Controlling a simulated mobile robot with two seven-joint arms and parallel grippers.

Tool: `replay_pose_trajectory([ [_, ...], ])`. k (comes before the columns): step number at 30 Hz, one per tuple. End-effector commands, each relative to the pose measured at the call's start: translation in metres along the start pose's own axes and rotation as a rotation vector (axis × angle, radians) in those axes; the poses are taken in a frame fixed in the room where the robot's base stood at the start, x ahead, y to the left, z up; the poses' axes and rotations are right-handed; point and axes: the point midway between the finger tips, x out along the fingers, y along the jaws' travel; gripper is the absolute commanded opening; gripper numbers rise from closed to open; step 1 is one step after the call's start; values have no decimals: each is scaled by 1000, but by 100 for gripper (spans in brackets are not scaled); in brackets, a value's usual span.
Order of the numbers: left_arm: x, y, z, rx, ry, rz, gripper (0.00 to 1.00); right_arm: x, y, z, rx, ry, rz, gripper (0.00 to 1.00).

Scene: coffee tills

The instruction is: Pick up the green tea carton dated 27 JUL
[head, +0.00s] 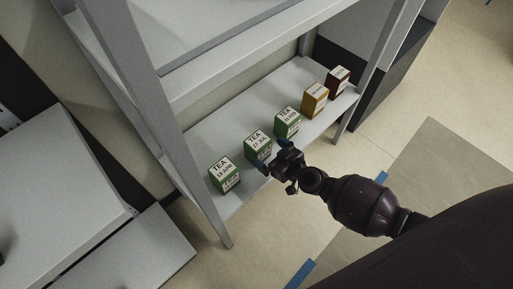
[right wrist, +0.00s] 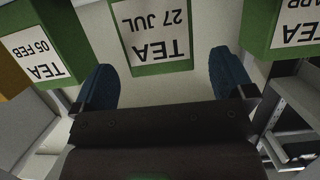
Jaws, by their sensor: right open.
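The green tea carton dated 27 JUL (head: 257,144) stands upright on the shelf, between two other green tea cartons. In the right wrist view this carton (right wrist: 152,38) is straight ahead, its label upside down. My right gripper (head: 274,157) is open in front of it, and in the right wrist view its blue fingertips (right wrist: 160,80) sit to either side of the carton, apart from it. The green carton dated 19 APR (head: 223,174) stands to the left. Another green tea carton (head: 287,123) stands to the right; the right wrist view shows its date, 05 FEB (right wrist: 38,55). My left gripper is not in view.
A yellow-brown carton (head: 314,99) and a dark red carton (head: 338,82) stand farther right on the same grey shelf (head: 205,138). A shelf post (head: 203,205) rises at the left front. An upper shelf overhangs the cartons. Floor in front is open.

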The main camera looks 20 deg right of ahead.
Motion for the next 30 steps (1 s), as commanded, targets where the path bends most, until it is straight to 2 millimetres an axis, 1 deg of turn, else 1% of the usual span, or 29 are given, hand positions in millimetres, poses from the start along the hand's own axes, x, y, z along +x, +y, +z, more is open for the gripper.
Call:
replay_pose_trajectory([
  [8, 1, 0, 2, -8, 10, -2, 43, 18, 0, 0, 2, -1, -1, 100],
  [15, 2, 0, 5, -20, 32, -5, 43, 48, 0, 1, 2, -4, -2, 100],
  [18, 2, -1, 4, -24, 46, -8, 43, 56, 1, 0, 1, -4, -1, 100],
  [21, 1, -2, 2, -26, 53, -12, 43, 60, 1, -1, 1, -2, -1, 100],
  [27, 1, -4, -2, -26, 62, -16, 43, 60, 1, -3, 0, -1, -1, 100],
  [28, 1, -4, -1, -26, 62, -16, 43, 60, 1, -3, 0, -1, -1, 98],
  [30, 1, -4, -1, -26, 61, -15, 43, 60, 1, -3, 0, -1, -1, 88],
])
